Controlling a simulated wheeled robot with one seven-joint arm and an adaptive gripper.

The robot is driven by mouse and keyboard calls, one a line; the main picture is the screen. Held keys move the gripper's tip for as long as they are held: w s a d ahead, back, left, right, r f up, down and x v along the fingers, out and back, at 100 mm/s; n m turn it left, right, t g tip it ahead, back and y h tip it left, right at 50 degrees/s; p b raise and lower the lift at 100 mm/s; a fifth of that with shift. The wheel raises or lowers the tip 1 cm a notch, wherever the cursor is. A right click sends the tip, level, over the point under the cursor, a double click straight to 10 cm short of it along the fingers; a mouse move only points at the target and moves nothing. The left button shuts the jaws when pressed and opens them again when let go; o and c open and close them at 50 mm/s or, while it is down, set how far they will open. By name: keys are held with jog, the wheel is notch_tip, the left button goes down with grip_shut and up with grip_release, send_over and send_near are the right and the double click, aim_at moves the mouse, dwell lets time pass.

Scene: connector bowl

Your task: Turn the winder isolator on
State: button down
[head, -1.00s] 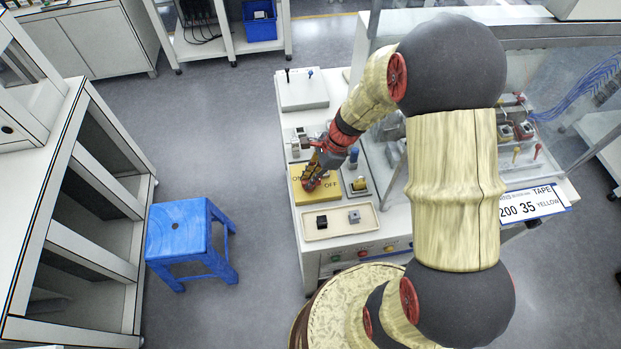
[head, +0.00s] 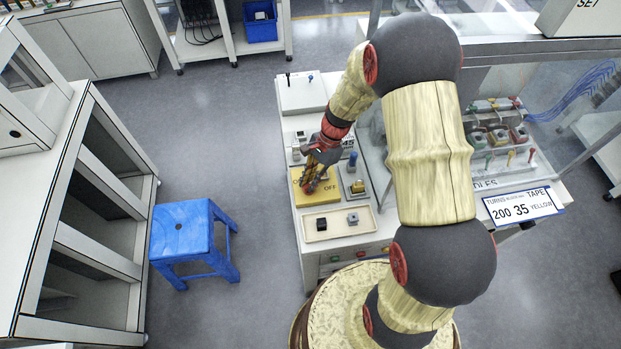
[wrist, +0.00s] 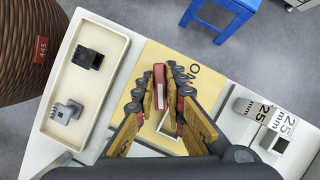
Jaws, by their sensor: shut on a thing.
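The winder isolator is a yellow plate (head: 314,205) on the white machine top, marked ON at its left and OFF at its right in the head view. Its red handle (wrist: 159,76) shows between my fingers in the wrist view, over the yellow plate. My gripper (head: 309,188) reaches down to the plate near the ON side. It is shut on the handle, seen from above in the wrist view (wrist: 164,84). My fingers hide most of the handle in the head view, so its exact angle is hard to tell.
A cream tray (head: 307,238) with a black block (head: 321,223) and a grey block (head: 352,218) lies in front of the plate. A blue-topped post (head: 353,159) and a small yellow-and-grey part (head: 357,187) stand close at right. A blue stool (head: 181,230) stands on the floor at left.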

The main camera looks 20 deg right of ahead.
jog(key=n+g+p, duration=0.1)
jog(key=n, duration=0.2)
jog(key=n+g+h+p, duration=0.1)
jog(key=n+p, duration=0.1)
jog(key=n, duration=0.1)
jog(key=shift+w+a+n, duration=0.1)
jog(key=shift+a+n, duration=0.05)
jog(key=shift+n, duration=0.15)
jog(key=n+h, duration=0.1)
jog(key=n, duration=0.1)
jog(key=n+g+h+p, duration=0.1)
jog(key=n, duration=0.2)
jog(key=shift+a+n+p, duration=0.1)
jog(key=shift+n+p, duration=0.2)
jog(key=shift+f, duration=0.1)
jog(key=c, duration=1.8)
grip_release()
jog(key=shift+c, duration=0.2)
jog(key=shift+w, duration=0.15)
jog(key=a+v, duration=0.1)
jog(key=v, duration=1.1)
jog(key=shift+d, duration=0.3)
jog(key=shift+w, duration=0.1)
